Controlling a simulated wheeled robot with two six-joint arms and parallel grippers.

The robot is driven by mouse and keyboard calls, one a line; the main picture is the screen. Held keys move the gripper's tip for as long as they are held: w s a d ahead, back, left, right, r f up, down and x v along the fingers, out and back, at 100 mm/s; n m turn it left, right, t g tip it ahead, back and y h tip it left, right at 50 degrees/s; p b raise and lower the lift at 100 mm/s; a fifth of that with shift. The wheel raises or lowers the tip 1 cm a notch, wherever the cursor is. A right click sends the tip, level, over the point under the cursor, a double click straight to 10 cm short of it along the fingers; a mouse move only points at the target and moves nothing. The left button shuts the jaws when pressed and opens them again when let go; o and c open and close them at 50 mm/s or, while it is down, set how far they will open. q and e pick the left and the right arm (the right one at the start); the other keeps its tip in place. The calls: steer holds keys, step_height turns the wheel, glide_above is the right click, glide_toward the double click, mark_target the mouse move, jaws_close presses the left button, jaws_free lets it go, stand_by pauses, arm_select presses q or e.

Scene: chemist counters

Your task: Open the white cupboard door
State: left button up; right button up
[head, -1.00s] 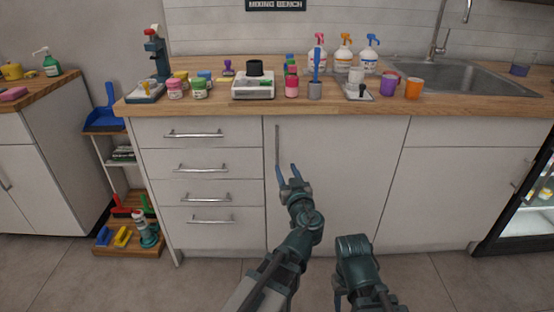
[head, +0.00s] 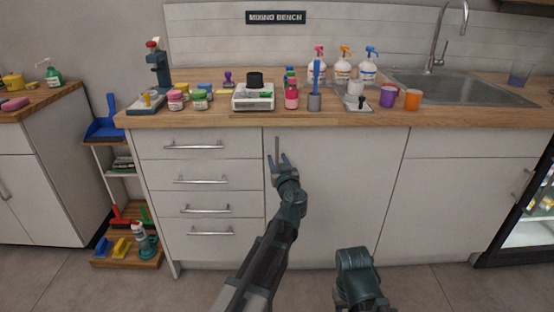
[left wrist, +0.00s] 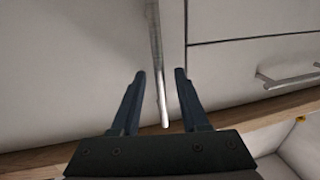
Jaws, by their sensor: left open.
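The white cupboard door (head: 340,190) is shut under the counter, right of the drawers. Its slim vertical metal handle (head: 277,146) is near the door's upper left edge. My left gripper (head: 278,159) is open at the handle's lower end. In the left wrist view, the handle (left wrist: 156,50) runs between the two open fingers (left wrist: 159,76), with a gap on each side; I cannot tell how deep it sits between them. The fingers hide part of the handle in the head view. My right arm shows low in the head view, but its gripper is out of frame.
Drawers with bar handles (head: 201,180) are left of the door; one drawer handle shows in the left wrist view (left wrist: 290,80). The wooden counter (head: 225,117) above holds bottles, jars and a scale (head: 253,97). Grey floor (head: 420,287) in front is clear.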

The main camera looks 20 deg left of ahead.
arm_select(q)
steer(key=shift+w+a, duration=0.3)
steer(key=shift+w, duration=0.2)
jaws_close()
stand_by(1.2)
